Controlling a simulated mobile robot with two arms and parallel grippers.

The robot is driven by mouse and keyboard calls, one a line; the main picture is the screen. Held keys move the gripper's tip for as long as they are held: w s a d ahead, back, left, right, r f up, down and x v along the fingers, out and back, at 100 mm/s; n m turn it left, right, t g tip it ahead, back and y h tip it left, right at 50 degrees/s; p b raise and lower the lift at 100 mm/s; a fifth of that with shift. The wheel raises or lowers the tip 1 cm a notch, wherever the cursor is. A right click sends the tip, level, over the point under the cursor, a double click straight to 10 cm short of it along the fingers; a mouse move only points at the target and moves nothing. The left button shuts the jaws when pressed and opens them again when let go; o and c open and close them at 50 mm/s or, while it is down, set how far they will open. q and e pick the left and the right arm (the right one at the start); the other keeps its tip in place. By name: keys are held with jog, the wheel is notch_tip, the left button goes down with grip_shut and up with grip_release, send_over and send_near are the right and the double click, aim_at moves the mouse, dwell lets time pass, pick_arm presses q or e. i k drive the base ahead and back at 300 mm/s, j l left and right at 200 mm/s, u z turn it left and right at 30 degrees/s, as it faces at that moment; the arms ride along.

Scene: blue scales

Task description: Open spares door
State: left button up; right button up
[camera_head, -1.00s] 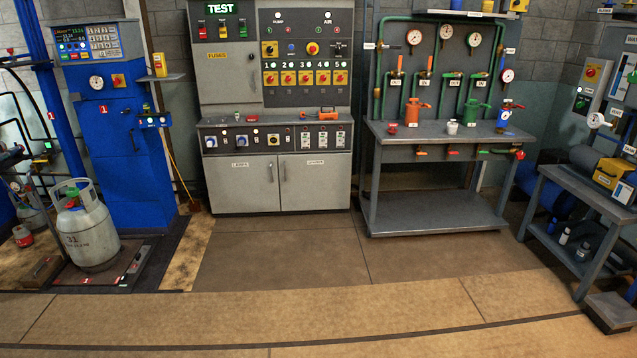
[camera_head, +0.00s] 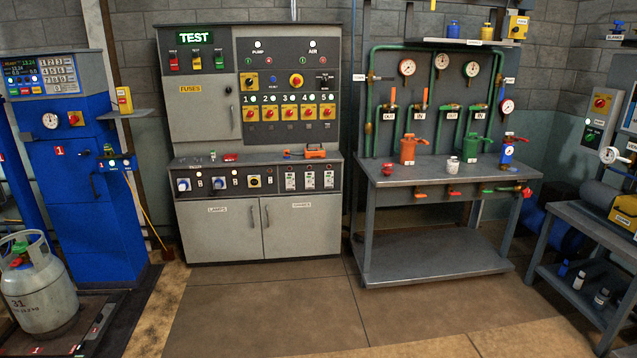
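The grey test cabinet (camera_head: 330,165) stands against the back wall. Its lower part has two light grey doors side by side, both shut. The right lower door (camera_head: 304,232) has a small label that is too small to read surely but looks like the spares label. The left lower door (camera_head: 221,235) has a label that looks like LAMPS. Each door has a slim upright handle near the middle seam; the right door's handle (camera_head: 267,215) is just right of it. Neither of my grippers is in view.
The floor (camera_head: 270,310) before the cabinet is clear. A blue scale column (camera_head: 80,160) and a gas cylinder (camera_head: 40,298) stand at left. A workbench (camera_head: 440,172) with gauges stands right of the cabinet. A lower side table (camera_head: 590,225) is at far right.

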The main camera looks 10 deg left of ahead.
aim_at(307, 226)
jog(key=i+u, duration=0.25)
jog(key=i, duration=2.2)
